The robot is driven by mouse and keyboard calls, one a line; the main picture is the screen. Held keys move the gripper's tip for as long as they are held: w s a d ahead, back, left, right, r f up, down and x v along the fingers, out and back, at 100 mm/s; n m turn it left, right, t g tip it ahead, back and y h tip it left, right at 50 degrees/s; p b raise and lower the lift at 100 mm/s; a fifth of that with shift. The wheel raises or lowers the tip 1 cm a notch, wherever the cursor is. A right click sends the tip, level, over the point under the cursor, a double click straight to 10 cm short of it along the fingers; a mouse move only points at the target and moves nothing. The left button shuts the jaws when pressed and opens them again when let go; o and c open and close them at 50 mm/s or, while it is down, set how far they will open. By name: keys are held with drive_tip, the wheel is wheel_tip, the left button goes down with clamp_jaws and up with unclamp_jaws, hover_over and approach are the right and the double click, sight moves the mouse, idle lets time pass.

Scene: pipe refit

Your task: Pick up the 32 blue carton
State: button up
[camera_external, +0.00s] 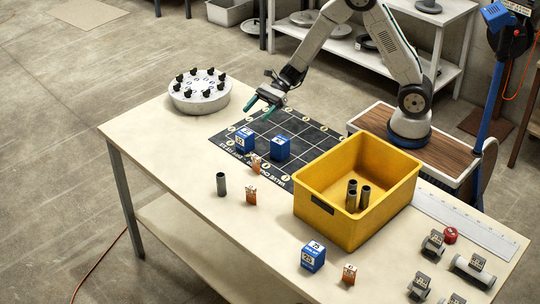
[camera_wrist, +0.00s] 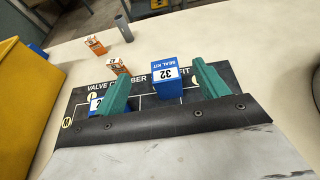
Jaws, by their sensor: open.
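The blue 32 carton (camera_wrist: 166,88) shows its white label, marked 32 and SEAL KIT, between my green fingers in the wrist view. It appears to be the left one of two blue cartons on the dark mat in the external view (camera_external: 244,144). The other blue carton (camera_external: 281,149) stands to its right; in the wrist view it (camera_wrist: 96,105) is partly hidden behind my left finger. My gripper (camera_external: 259,108) is open and empty, above the mat's back-left part. Its fingers (camera_wrist: 160,72) point toward the 32 carton, apparently without touching it.
Orange cartons (camera_external: 251,195) and a grey pipe (camera_external: 221,185) stand in front of the mat. A yellow bin (camera_external: 335,213) holding pipes is on the right. A round white holder (camera_external: 199,98) is at the left. Another blue carton (camera_external: 313,257) stands near the front edge.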

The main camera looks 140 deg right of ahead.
approach(245, 139)
drive_tip(key=d+f, duration=0.2)
drive_tip(key=shift+w+d+f, duration=0.15)
drive_tip(key=shift+d+f, duration=0.05)
drive_tip(key=shift+f, duration=0.2)
drive_tip(key=x, duration=0.4)
drive_tip(key=f+x, duration=0.1)
drive_tip(key=x, duration=0.2)
drive_tip(key=shift+w+d+f, duration=0.1)
drive_tip(key=shift+w, duration=0.05)
drive_tip(key=c, duration=1.1)
